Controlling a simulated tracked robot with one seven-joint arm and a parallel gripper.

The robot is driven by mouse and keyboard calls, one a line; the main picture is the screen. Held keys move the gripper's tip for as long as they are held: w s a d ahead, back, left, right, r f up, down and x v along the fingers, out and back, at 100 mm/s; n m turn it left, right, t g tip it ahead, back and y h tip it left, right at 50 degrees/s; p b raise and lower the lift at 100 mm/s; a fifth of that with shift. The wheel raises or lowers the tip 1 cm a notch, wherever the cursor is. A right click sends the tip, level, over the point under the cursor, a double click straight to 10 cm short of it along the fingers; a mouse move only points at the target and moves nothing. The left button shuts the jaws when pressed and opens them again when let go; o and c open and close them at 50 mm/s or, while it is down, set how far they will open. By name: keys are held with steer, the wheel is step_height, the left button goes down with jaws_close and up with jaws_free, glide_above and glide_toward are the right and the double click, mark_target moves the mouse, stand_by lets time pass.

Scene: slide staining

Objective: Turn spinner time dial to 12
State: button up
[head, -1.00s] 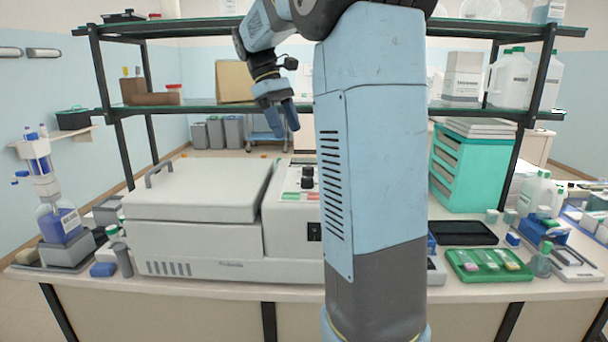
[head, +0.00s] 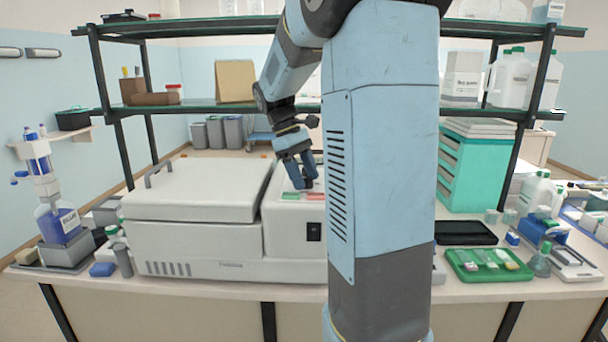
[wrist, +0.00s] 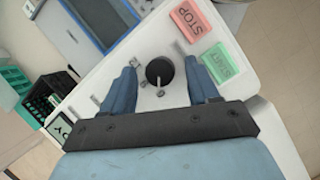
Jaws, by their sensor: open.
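The spinner (head: 195,190) is a white machine with a closed lid and a control panel on its right. A round black dial (wrist: 159,72) with a light pointer mark shows on the panel in the wrist view. Small labels around it are too blurred to read. My gripper (head: 302,180) is above the panel, pointing down. In the wrist view my gripper (wrist: 161,82) is open, with one blue finger on each side of the dial and a gap to both. A second black knob seen earlier is hidden now.
A red STOP button (wrist: 192,20) and a green START button (wrist: 219,63) sit close to the right finger. A glass shelf (head: 200,110) spans behind and above the spinner. A green tray (head: 488,265) with slides lies at the right.

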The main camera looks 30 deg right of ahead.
steer(key=c, duration=1)
steer(key=shift+m, duration=0.3)
steer(key=m+y, duration=0.1)
steer(key=m, duration=0.3)
steer(key=shift+w+d+g+y, duration=0.1)
steer(key=shift+d+g+y, duration=0.1)
steer(key=shift+g+y, duration=0.2)
steer(key=m+y, duration=0.1)
steer(key=m, duration=0.2)
steer(key=m+y, duration=0.1)
steer(key=m, duration=0.2)
steer(key=shift+d, duration=0.15)
steer(key=m+y, duration=0.1)
steer(key=m, duration=0.1)
steer(key=m+t, duration=0.1)
steer(key=m, duration=0.1)
steer(key=shift+d+y, duration=0.15)
steer(key=shift+y, duration=0.25)
steer(key=m, duration=0.1)
steer(key=m+t, duration=0.1)
steer(key=m, duration=0.1)
steer(key=m+y, duration=0.1)
steer(key=m, duration=0.1)
steer(key=shift+s+t, duration=0.25)
steer(key=shift+t, duration=0.05)
steer(key=shift+m, duration=0.3)
